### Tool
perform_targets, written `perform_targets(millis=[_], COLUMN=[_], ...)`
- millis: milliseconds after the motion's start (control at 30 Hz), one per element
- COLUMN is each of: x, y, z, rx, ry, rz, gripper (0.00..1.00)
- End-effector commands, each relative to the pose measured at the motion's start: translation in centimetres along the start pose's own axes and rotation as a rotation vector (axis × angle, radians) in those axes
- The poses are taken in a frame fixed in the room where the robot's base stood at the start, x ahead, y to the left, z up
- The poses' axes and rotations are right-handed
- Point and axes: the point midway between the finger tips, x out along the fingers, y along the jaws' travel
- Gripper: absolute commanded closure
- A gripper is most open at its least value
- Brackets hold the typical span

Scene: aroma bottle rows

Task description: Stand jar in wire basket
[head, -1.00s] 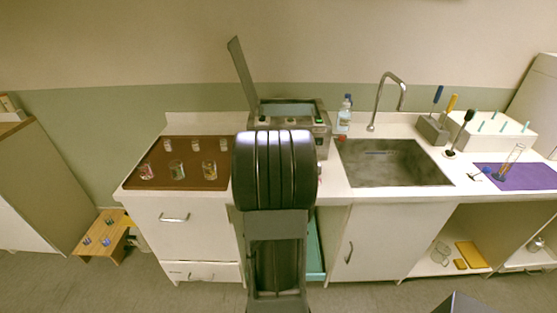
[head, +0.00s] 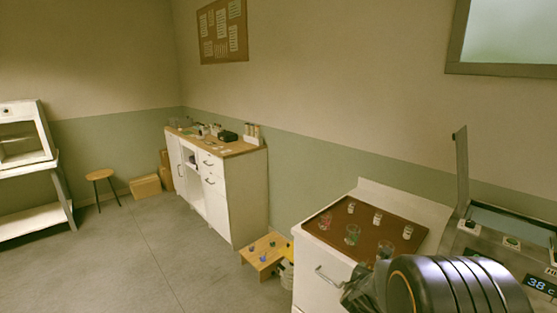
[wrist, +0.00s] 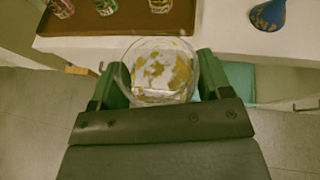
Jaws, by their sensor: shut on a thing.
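In the wrist view my gripper (wrist: 160,82) is shut on a clear glass jar (wrist: 162,72) with brown-orange flakes in it. The jar is held between both fingers, in front of the counter edge and over the floor. In the head view my gripper (head: 362,292) shows only partly at the bottom, beside the dark arm, and the held jar cannot be made out there. A wire basket cannot be made out in either view. A bath-like device (head: 511,243) with a raised lid and a display stands at the right; its inside is mostly out of sight.
A brown tray (head: 335,222) holds several other jars on the white counter (head: 402,198). A blue cone-shaped object (wrist: 268,14) stands right of the tray. A low wooden stool (head: 262,262) and a side cabinet (head: 236,195) are at the left. The floor (head: 160,265) is open.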

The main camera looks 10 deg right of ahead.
Motion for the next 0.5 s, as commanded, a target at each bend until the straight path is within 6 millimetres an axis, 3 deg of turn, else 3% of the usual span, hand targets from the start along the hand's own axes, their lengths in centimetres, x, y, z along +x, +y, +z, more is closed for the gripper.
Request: perform_targets(millis=[33,200,300,500], x=[-1.0,-4.2,-5.8,-7.9], y=[2.8,9.4,12.0,14.9], z=[-0.6,-2.3,-3.1,-4.1], rx=[-0.031,-0.099,-0.127,-0.158], ry=[0.0,0.0,0.0,-0.001], rz=[0.069,0.237,0.305,0.381], gripper=[0.54,0.54,0.54,0.54])
